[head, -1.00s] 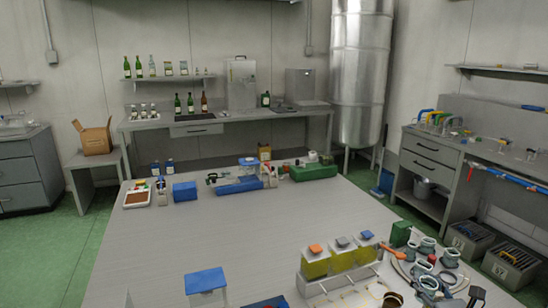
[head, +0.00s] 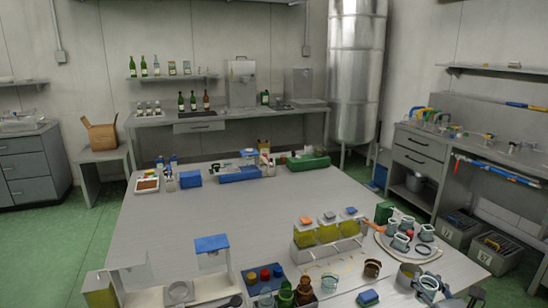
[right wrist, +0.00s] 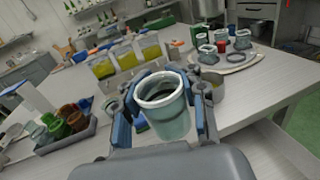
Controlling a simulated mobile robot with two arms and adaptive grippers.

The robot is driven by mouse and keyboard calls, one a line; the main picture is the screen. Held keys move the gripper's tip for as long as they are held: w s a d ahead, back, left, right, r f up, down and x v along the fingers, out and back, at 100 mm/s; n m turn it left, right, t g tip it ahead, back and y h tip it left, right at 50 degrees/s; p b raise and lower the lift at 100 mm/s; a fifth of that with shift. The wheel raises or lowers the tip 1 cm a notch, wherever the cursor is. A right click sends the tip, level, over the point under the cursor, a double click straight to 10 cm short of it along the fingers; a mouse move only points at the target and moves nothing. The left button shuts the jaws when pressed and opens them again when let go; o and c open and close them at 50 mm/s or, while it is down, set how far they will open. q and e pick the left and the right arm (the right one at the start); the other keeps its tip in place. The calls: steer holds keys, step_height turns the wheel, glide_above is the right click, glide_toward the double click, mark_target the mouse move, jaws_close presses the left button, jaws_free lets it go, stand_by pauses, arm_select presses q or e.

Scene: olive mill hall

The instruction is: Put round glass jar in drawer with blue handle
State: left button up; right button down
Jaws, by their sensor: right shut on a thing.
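My right gripper (head: 428,292) is at the lower right of the head view. In the right wrist view its blue fingers (right wrist: 162,110) are shut on the sides of a round glass jar (right wrist: 168,122). The jar is grey-green with a pale rim, open at the top and roughly upright. It also shows in the head view (head: 429,282), near the table's right front edge. I cannot tell whether it touches the table. Drawers (head: 417,160) under the right bench show dark handles. I make out no blue drawer handle. My left gripper is not in view.
A round tray (head: 380,240) with several jars stands at the table's right. A rack of yellow-green containers (head: 327,234) is left of it. A blue box (head: 367,298) and a tray of small jars (head: 247,285) lie at the front. The table's middle (head: 225,210) is mostly clear.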

steer(key=s+a+f+y+b, duration=0.1)
steer(key=s+a+f, duration=0.3)
steer(key=s+a, duration=0.3)
steer(key=s+a+f+b, duration=0.2)
steer(key=s+a+f, duration=0.2)
steer(key=s+a, duration=0.3)
arm_select(q)
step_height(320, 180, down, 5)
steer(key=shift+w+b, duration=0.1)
steer(key=shift+b, duration=0.9)
arm_select(e)
steer(key=s+a+r+m+h, duration=0.1)
steer(key=s+a+r, duration=0.4)
steer(key=s, duration=0.7)
steer(key=shift+a+r+h, duration=0.2)
steer(key=shift+a+h, duration=0.1)
steer(key=shift+h, duration=0.5)
steer(key=shift+d, duration=0.15)
